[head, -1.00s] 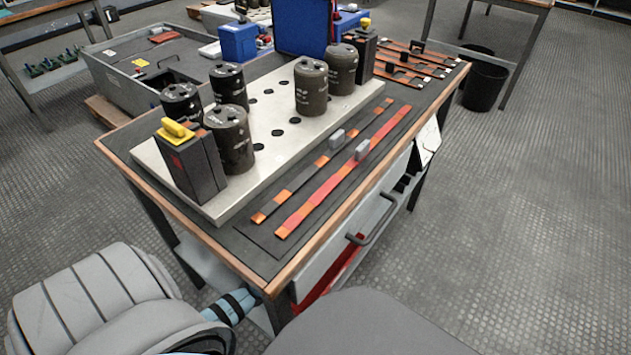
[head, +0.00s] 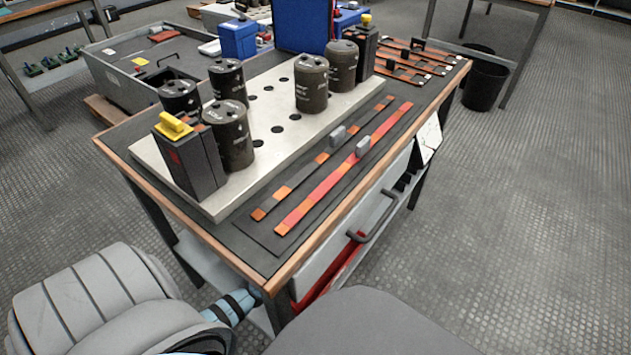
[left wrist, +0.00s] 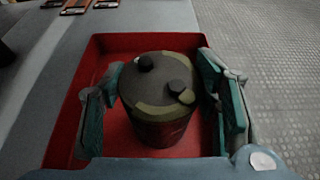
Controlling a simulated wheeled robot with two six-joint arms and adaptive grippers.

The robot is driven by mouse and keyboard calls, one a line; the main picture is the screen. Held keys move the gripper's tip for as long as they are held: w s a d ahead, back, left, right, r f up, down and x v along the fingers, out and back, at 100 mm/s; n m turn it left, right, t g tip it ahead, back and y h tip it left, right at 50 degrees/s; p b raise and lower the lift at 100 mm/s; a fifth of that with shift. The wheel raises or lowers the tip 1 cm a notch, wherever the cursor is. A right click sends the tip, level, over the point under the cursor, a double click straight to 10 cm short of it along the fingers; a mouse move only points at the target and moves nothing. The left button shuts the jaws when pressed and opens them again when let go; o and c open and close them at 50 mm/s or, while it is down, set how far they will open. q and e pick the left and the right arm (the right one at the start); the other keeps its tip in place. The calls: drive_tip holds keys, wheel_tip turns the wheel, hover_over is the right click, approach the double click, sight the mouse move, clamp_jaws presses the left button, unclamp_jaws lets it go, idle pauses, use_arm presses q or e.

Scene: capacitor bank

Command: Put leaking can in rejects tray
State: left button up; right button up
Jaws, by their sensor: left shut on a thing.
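A dark can (left wrist: 158,100) with two black terminals and a dull yellowish-green patch on its top stands about upright in the left wrist view. My left gripper (left wrist: 160,105) is shut on it, with teal-padded fingers on either side. The can is inside or just above the red tray (left wrist: 85,125); whether its base touches the floor is hidden. A red strip, likely this tray, shows below the bench top in the head view (head: 343,265). My left gripper is hidden in the head view. My right gripper is not in view.
A pale drilled plate (head: 270,165) on the bench carries several dark cans (head: 311,83) and a box with a yellow top (head: 188,160). Two orange-ended bars (head: 340,170) lie beside it. A drawer handle (head: 372,218) juts out at the bench side.

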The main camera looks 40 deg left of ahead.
use_arm(q)
drive_tip(key=shift+f, duration=0.1)
idle(0.6)
drive_tip(key=o, duration=1.7)
drive_tip(key=shift+o, duration=0.2)
drive_tip(key=shift+s, duration=0.15)
drive_tip(key=shift+s+r, duration=0.2)
drive_tip(key=shift+s, duration=0.25)
drive_tip(key=s, duration=1.2)
drive_tip(key=shift+d, duration=0.15)
drive_tip(key=shift+w+r, duration=0.1)
